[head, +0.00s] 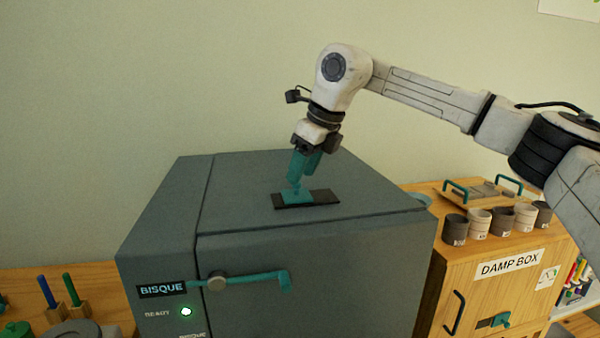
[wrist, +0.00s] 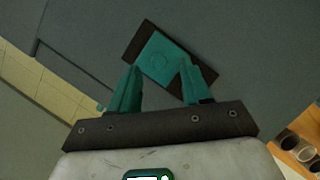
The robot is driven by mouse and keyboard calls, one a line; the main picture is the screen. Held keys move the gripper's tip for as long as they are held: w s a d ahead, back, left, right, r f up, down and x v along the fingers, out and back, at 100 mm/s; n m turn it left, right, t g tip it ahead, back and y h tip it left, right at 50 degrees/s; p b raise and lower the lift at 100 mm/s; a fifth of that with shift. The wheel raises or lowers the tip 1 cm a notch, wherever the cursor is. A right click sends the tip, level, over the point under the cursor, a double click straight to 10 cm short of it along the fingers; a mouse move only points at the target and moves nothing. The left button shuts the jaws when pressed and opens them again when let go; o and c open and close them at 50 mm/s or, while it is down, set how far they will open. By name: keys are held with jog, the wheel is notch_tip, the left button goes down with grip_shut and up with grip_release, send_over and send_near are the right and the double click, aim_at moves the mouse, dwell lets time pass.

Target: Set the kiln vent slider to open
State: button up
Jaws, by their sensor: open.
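The kiln (head: 315,275) is a grey box with a BISQUE label and a lit green light on its front. On its top lies a dark vent track (head: 283,201) with a teal vent slider (head: 319,197) on it. In the wrist view the slider (wrist: 166,57) is a flat teal plate with a round mark, and the dark track (wrist: 143,37) shows at both ends. My gripper (head: 299,186) points down just above the slider.
A teal handle (head: 255,278) crosses the kiln front. To the right stands a wooden damp box (head: 500,290) with several cups (head: 480,222) and a tray (head: 485,192) on top. The kiln top around the track is clear.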

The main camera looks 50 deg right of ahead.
jog(key=shift+x, duration=1.1)
jog(key=shift+a, duration=0.1)
grip_shut()
